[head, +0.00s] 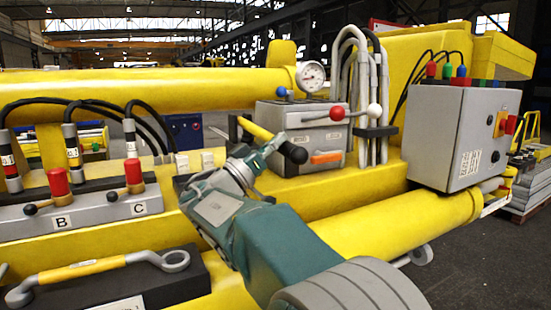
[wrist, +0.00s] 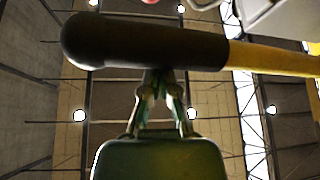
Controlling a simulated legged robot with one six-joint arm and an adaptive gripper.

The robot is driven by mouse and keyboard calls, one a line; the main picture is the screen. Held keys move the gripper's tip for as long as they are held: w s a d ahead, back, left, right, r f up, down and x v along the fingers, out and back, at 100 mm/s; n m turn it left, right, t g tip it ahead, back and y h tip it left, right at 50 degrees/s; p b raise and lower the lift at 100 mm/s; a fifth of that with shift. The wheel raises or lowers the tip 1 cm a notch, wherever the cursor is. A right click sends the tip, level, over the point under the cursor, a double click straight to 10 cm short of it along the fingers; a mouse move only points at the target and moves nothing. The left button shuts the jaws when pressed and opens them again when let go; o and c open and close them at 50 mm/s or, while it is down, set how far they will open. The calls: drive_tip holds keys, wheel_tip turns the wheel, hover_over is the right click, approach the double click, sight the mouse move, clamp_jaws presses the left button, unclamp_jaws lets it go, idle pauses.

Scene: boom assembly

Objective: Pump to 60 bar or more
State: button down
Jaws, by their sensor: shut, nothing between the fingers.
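The grey pump box (head: 293,118) sits on the yellow boom. Its pump lever (head: 258,130) is a yellow bar with a black grip (head: 293,153), slanting down to the right in the head view. A round white pressure gauge (head: 311,76) stands above the box; its reading is too small to tell. My gripper (head: 270,147) is at the lever, close to the black grip. In the wrist view the black grip (wrist: 140,42) lies across, just beyond my closed fingertips (wrist: 161,72). The fingers are shut and empty; I cannot tell whether they touch the grip.
A grey control box (head: 463,135) stands right. Valves B and C (head: 95,208) and a yellow-handled wrench (head: 95,268) lie left.

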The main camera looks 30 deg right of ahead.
wheel_tip(320, 180, up, 6)
drive_tip(key=shift+a, duration=0.3)
drive_tip(key=shift+s, duration=0.15)
idle(0.9)
idle(0.6)
